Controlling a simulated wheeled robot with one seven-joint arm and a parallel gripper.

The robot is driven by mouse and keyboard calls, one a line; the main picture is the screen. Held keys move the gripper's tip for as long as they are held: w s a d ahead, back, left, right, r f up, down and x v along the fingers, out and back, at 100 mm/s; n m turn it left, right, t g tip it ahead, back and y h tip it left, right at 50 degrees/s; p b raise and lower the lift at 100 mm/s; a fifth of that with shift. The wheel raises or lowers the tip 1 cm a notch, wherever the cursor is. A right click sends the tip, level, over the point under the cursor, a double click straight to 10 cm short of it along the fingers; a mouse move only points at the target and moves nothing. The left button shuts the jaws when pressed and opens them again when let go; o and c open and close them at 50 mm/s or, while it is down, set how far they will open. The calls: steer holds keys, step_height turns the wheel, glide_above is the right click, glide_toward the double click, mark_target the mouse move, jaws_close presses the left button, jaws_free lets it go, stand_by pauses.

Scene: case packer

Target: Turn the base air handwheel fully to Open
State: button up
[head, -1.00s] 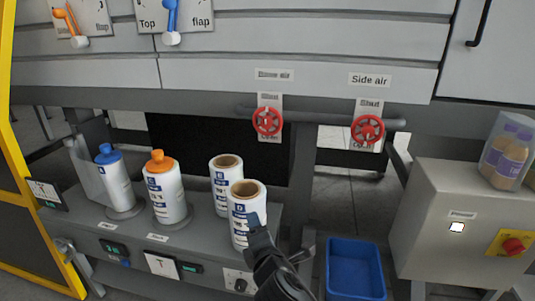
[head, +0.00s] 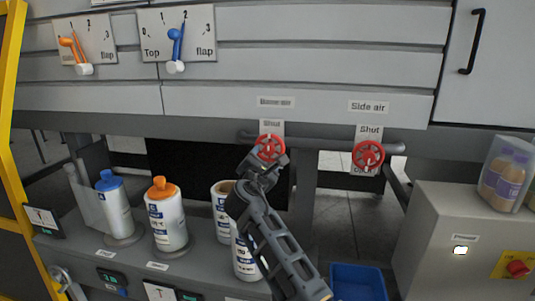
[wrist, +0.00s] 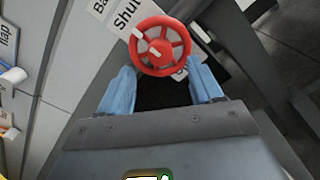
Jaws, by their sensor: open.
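The base air handwheel (head: 271,147) is a red spoked wheel on a grey pipe, below a blurred label and a plate (head: 271,127) marked Shut. In the wrist view the red wheel (wrist: 160,46) shows whole, with a pale mark on its upper left rim. My gripper (head: 262,164) is open just below and in front of this wheel. In the wrist view its two blue fingers (wrist: 163,88) stand apart, pointing at the wheel's lower part; whether they touch it I cannot tell. The lower part of the plate is hidden.
The similar red side air handwheel (head: 368,155) sits to the right on the same pipe (head: 330,145). White rolls and bottles, such as the orange-capped one (head: 166,215), stand on the shelf lower left. A blue bin (head: 358,281) and a grey cabinet (head: 440,225) are at right.

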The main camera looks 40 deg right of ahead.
mark_target(269, 151)
steer(key=shift+x, duration=2.35)
steer(key=shift+f, duration=0.1)
steer(key=c, duration=1.1)
